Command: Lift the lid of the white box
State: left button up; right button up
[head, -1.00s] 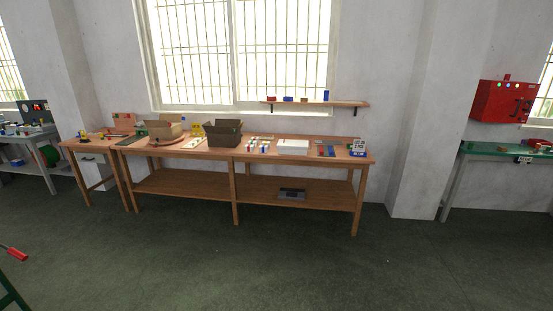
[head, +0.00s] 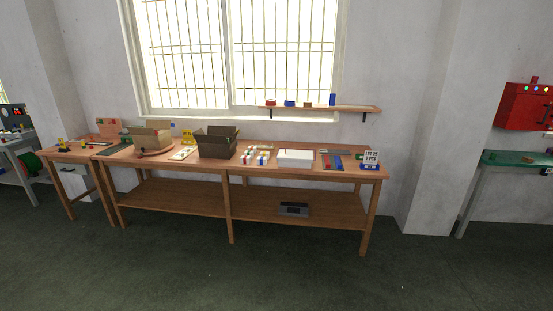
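The white box (head: 296,158) sits on the long wooden table (head: 200,175), right of its middle. It looks low and flat with a white top. At this distance I cannot make out the seam of its lid. Neither of my grippers shows in the head view, and the table is still some way ahead across the floor.
Left of the box are several small coloured pieces (head: 256,155) and an open brown carton (head: 216,142). Right of it are blue and red strips (head: 338,163) and a sign (head: 371,159). A wall shelf (head: 320,107) hangs behind. The green floor (head: 180,270) in front is clear.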

aim_at(285, 154)
jog(key=i, duration=1.65)
jog(key=i+l+u, duration=0.1)
jog(key=i+u, duration=0.15)
jog(key=i, duration=0.3)
jog(key=i+l+u, duration=0.25)
jog(key=i, duration=0.25)
jog(key=i+l+u, duration=0.25)
jog(key=i, duration=0.25)
